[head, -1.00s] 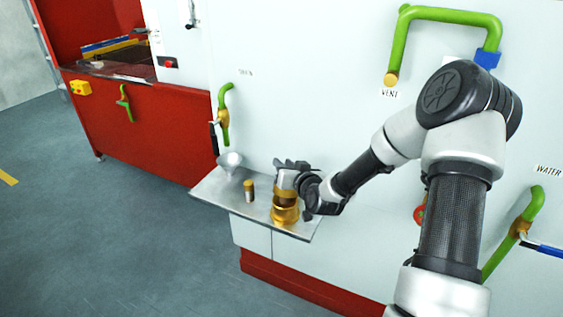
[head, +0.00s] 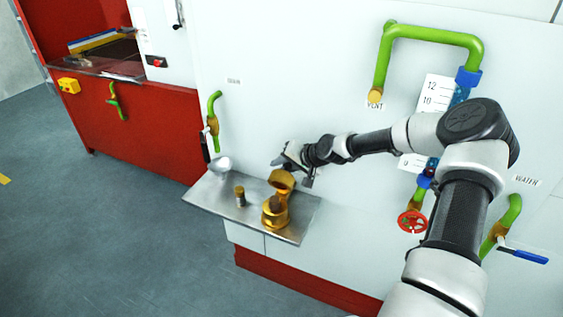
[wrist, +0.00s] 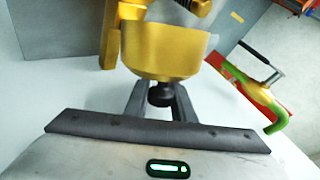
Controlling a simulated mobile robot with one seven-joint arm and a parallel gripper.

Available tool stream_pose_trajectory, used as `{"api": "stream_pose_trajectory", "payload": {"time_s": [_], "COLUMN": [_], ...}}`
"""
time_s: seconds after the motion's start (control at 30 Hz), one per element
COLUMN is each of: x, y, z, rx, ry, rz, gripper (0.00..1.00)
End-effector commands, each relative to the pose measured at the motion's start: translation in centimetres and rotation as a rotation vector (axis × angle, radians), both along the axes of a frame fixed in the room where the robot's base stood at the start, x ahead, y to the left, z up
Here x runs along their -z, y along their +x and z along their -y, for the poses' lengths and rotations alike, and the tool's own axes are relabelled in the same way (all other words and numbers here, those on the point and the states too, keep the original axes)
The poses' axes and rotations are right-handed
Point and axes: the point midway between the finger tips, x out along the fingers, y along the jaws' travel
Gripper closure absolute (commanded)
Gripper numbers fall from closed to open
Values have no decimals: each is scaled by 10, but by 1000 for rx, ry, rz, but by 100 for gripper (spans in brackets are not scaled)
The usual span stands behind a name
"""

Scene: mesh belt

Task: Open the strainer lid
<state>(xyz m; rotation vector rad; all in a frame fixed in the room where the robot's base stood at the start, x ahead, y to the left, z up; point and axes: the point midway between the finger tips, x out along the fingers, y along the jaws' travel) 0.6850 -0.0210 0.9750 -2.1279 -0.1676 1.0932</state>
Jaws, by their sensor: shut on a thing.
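The brass strainer body (head: 275,213) stands on the steel shelf. Its brass lid (head: 284,181) is swung up and tilted above the body, toward the wall, with its hollow side facing outward. My gripper (head: 293,163) is behind the lid, near the wall. In the wrist view, my gripper (wrist: 158,94) is shut on the lid's black knob (wrist: 160,97), with the lid (wrist: 165,52) just beyond the fingers. The inside of the strainer body is hard to make out.
The steel shelf (head: 210,188) also bears a funnel (head: 221,164) and a small brass-topped cylinder (head: 240,196), left of the strainer. A green drain pipe (head: 213,107) is on the wall at left. A red handwheel (head: 411,222) and a blue-handled valve (head: 529,256) are at right.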

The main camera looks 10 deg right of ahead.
Motion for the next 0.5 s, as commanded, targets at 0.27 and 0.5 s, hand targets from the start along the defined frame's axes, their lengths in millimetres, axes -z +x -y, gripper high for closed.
{"api": "stream_pose_trajectory", "payload": {"time_s": [0.27,0.5], "x": [3,3], "y": [1,1], "z": [1,1], "rx": [1,1], "ry": [32,35], "rz": [-43,-47], "gripper": [100,100]}}
